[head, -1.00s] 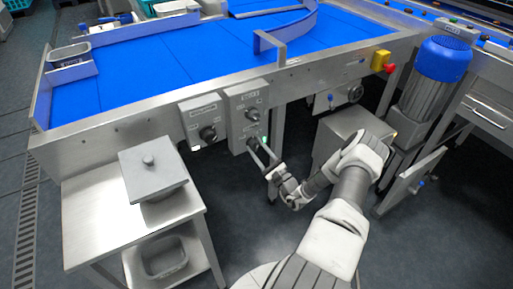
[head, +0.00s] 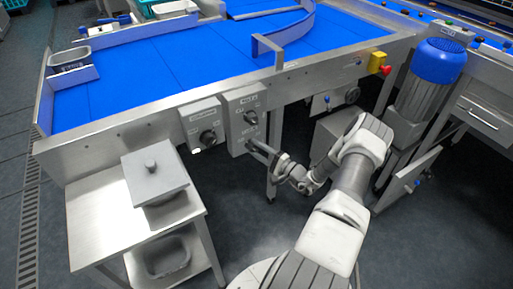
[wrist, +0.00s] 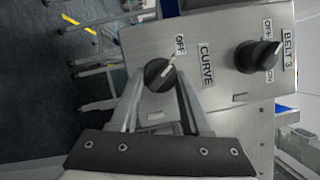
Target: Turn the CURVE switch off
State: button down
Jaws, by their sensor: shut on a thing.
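The CURVE switch is a black round knob with a pale pointer line (wrist: 158,75) on a grey metal box; in the wrist view its pointer slants up and right toward the OFF label (wrist: 180,45). The CURVE label (wrist: 206,64) is beside it. My gripper (wrist: 158,84) has one finger on each side of the knob and is shut on it. In the head view my gripper (head: 256,146) reaches the lower part of the switch box (head: 237,136), and its fingers partly cover the knob there. No green light shows by the CURVE switch.
The BELT 3 knob (wrist: 257,56) is on the same box, above the CURVE switch in the head view (head: 251,118). Another switch box (head: 203,124) hangs to the left.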

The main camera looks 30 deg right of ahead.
jog(key=shift+r+n, duration=0.1)
jog(key=shift+n, duration=0.5)
jog(key=shift+c, duration=1.8)
grip_release()
jog(key=p+v, duration=0.2)
jog(key=v, duration=1.5)
jog(key=shift+s+d+r, duration=0.15)
jog(key=shift+d+r, duration=0.05)
